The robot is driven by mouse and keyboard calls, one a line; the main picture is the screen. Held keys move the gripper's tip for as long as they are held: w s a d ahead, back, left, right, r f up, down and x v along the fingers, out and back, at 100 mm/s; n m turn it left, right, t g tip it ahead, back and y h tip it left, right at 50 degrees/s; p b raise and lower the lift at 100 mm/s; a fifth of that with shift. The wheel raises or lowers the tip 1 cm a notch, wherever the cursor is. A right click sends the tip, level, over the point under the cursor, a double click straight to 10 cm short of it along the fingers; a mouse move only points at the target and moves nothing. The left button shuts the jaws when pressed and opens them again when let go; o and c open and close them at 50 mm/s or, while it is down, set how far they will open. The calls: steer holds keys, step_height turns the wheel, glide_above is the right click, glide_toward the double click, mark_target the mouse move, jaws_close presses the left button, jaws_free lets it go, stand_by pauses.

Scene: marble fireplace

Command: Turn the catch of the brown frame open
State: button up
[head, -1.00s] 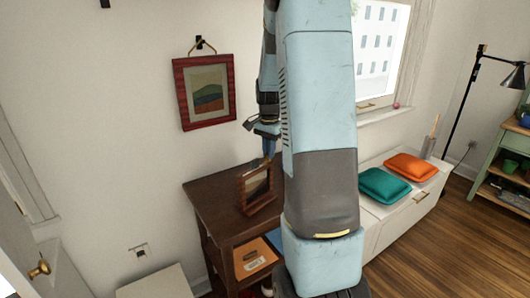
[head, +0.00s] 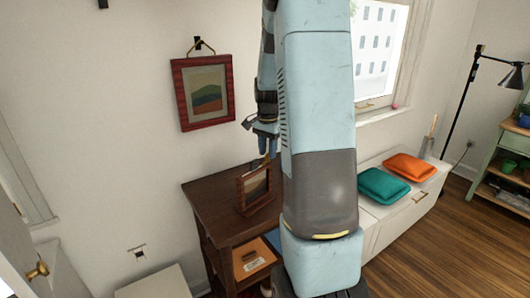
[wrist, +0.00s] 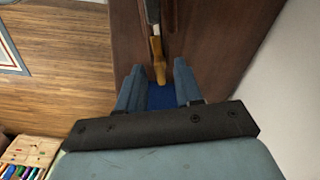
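The brown frame (head: 254,190) stands tilted on top of the dark wooden cabinet (head: 205,195), its glazed face toward the head camera. My gripper (head: 263,154) is just above the frame's top edge, pointing down. In the wrist view my gripper (wrist: 160,80) has its two blue fingers spread, with a clear gap between them. A narrow tan piece (wrist: 157,60) lies just beyond the gap, in line with it; I cannot tell whether it is the catch or the frame's edge. The catch is not clearly visible in the head view. I see no contact.
A red-framed picture (head: 203,92) hangs on the wall behind. An orange item (head: 252,258) lies on the cabinet's lower shelf. A white bench (head: 400,215) with a teal cushion (head: 384,186) and an orange cushion (head: 410,167) stands at right. My arm hides part of the middle.

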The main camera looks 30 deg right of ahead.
step_height(320, 180, up, 13)
steer(key=shift+r, duration=0.15)
stand_by(0.5)
